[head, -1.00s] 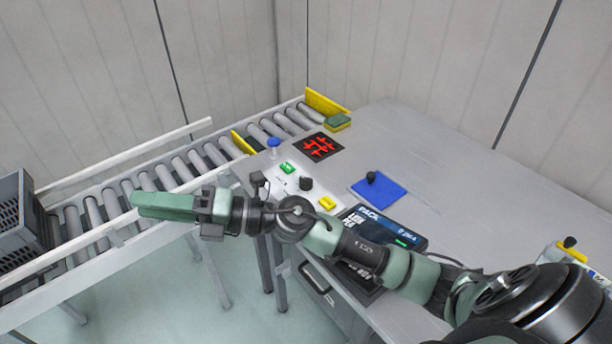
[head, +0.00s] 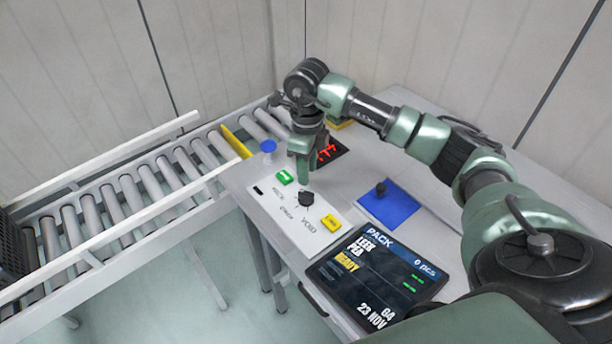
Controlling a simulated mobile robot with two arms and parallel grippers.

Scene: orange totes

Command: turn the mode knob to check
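The mode knob (head: 306,199) is a small black knob on a white control panel (head: 314,239) at the table's near left edge. Printed words lie around it; VOID reads clearly, the others are small, and I cannot tell exactly where the knob points. My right gripper (head: 303,181) points down just behind and above the knob, its green fingertips close to it. Whether they touch it is unclear. The fingers show edge-on, so I cannot tell if they are open or shut. My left gripper is not in view.
A green button (head: 285,177) and a yellow button (head: 331,223) flank the knob. A display (head: 376,277) headed PACK stands in front. A blue pad (head: 390,205) with a black knob-like piece lies right. A roller conveyor (head: 130,196) runs left, with a dark crate (head: 14,250).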

